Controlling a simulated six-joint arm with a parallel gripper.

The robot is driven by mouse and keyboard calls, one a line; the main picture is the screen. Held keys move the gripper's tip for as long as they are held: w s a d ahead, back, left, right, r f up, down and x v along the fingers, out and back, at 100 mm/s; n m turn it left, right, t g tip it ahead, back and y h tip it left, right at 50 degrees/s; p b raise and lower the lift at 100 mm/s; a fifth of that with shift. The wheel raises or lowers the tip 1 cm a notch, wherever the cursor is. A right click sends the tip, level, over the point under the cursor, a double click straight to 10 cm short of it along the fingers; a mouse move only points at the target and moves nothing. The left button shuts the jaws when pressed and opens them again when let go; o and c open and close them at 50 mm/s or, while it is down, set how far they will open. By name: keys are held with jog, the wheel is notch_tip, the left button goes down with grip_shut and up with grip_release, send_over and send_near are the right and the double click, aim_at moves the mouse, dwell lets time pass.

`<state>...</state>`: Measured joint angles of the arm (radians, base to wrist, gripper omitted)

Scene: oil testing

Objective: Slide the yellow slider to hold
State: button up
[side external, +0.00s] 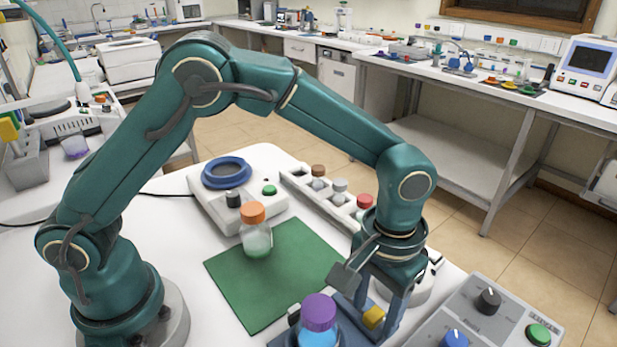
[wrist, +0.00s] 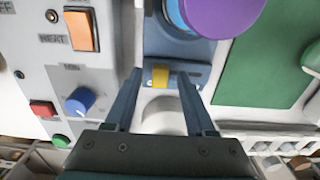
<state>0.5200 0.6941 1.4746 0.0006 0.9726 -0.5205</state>
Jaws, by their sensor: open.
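The yellow slider (side external: 373,317) is a small block on the blue base (wrist: 190,52) that holds a bottle with a purple cap (side external: 318,312). In the wrist view the slider (wrist: 160,77) shows between my fingertips, in a darker strip across the base. My gripper (side external: 378,308) points down at the slider with its fingers apart. In the wrist view my gripper (wrist: 160,85) has one finger on each side of the slider, with a gap on both sides. I cannot tell whether the tips are down at slider height. No hold label is readable.
A control panel with knobs (side external: 488,301) stands right of the base. A green mat (side external: 270,285) lies to the left, with an orange-capped bottle (side external: 256,235) on it. Behind are a device with a blue ring (side external: 227,172) and a rack of capped vials (side external: 325,195).

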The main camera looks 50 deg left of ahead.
grip_shut()
dwell(1.3)
